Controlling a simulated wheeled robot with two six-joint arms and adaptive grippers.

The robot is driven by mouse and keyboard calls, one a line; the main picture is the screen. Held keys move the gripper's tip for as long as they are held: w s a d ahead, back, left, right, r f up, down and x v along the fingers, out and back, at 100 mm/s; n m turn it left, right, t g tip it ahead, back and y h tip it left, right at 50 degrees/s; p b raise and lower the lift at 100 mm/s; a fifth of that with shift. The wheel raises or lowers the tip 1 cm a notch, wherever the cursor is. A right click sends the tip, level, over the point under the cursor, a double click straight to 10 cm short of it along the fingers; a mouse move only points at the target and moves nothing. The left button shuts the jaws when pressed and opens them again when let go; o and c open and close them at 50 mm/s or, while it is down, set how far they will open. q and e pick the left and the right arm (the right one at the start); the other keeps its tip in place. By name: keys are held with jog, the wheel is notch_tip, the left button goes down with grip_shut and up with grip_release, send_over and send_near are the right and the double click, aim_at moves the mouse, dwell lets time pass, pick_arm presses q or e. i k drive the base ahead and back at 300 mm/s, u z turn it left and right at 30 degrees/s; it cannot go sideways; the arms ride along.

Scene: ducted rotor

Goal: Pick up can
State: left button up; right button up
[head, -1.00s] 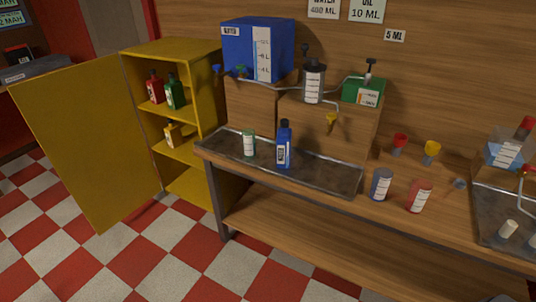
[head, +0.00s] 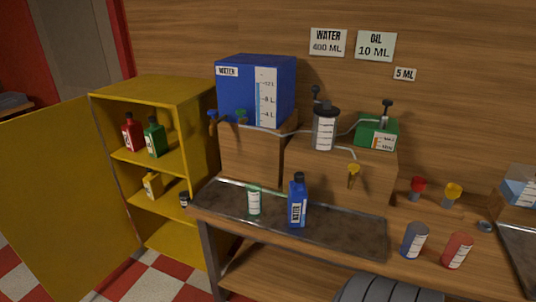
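Several small can-like containers stand on the wooden bench; I cannot tell which one the task names. A blue-grey one with a white label (head: 414,240) and a red one with a white label (head: 457,250) stand upright at the right, side by side and apart. A white-and-green one (head: 254,200) stands upright on the metal tray (head: 340,229), left of a blue bottle marked WATER (head: 297,203). Neither of my grippers shows in the head view.
A yellow cabinet (head: 150,90) stands open at the left, with red (head: 132,132), green (head: 155,137) and yellow (head: 152,185) bottles. A blue water tank (head: 240,92) and a green oil box (head: 376,130) sit on raised wooden blocks. Red (head: 418,187) and yellow (head: 452,194) funnels stand behind the cans.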

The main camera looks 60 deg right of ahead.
aim_at(297, 198)
jog(key=z, duration=0.5)
jog(key=i, duration=0.85)
jog(key=z, duration=0.8)
